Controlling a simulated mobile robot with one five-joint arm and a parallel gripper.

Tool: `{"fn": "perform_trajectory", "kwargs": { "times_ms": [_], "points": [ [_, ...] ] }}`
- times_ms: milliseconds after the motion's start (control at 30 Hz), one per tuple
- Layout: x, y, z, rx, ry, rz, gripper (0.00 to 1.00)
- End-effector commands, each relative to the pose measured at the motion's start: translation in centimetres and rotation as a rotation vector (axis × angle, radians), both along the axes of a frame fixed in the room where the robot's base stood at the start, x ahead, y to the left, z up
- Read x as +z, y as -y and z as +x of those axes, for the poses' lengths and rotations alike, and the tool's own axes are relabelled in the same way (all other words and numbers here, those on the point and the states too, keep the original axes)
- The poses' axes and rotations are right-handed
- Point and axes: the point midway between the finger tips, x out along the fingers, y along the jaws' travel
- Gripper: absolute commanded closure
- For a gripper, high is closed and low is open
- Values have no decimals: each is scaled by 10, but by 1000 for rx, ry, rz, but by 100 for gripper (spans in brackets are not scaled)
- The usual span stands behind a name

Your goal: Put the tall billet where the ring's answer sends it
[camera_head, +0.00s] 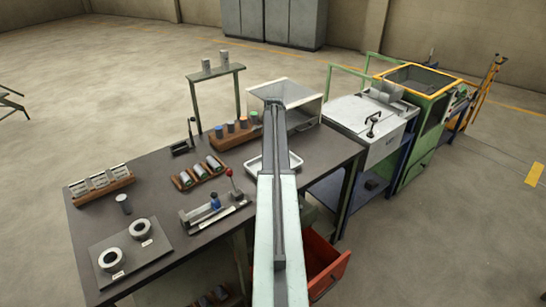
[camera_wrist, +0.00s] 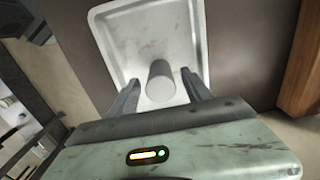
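A plain grey cylinder, apparently the billet (camera_wrist: 160,84), is in the white tray in the wrist view. I cannot tell for sure whether it stands or lies. My gripper (camera_wrist: 161,92) is open, with one finger on each side of the cylinder and a visible gap to both.
A small dark upright piece (camera_head: 124,204) stands behind the rings. A wooden block with pale slots (camera_head: 101,182), a rack of cylinders (camera_head: 199,174) and a rack with coloured tops (camera_head: 236,132) are on the table. A glass-topped box (camera_head: 301,112) stands behind; a red bin (camera_head: 325,265) is below.

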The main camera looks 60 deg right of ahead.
Motion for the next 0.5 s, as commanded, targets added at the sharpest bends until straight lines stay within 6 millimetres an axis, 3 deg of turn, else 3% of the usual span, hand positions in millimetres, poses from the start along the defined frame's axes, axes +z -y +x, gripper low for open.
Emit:
{"fn": "perform_trajectory", "kwargs": {
  "times_ms": [267, 500],
  "points": [
    [2, 0, 0, 1, 0, 0, 42],
    [30, 0, 1, 1, 0, 0, 42]
  ]
}}
